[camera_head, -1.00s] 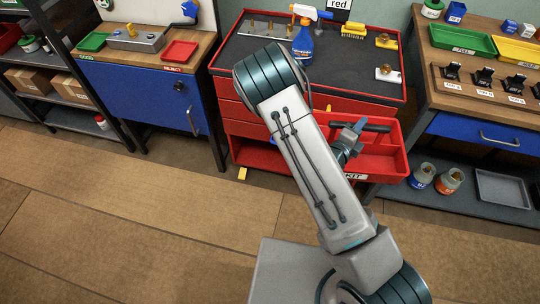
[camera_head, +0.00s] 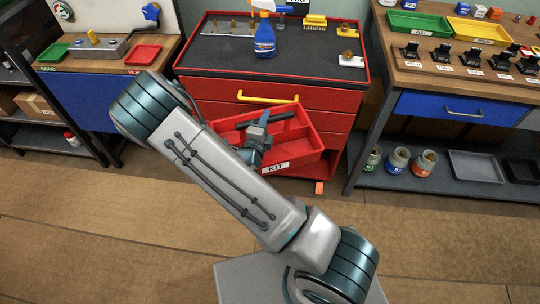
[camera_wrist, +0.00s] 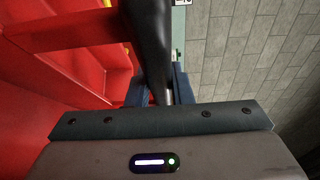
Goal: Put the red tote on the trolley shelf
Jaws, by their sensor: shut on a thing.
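The red tote (camera_head: 304,146) with a white KIT label hangs in front of the lower drawers of the red trolley (camera_head: 345,103). It looks slightly tilted. My gripper (camera_head: 262,132) is shut on the tote's dark bar handle (camera_head: 284,117). In the wrist view the black handle (camera_wrist: 152,45) passes between my gripper's fingers (camera_wrist: 158,92), with the red tote (camera_wrist: 70,78) to the left. The trolley has a dark top and a yellow drawer handle. Its lower part is mostly hidden behind the tote and my arm, so the shelf is not clearly seen.
A blue-fronted bench (camera_head: 90,102) is at left. A bench with a blue drawer (camera_head: 455,107) is at right, with jars and a grey tray (camera_head: 474,164) below. The floor in front is clear.

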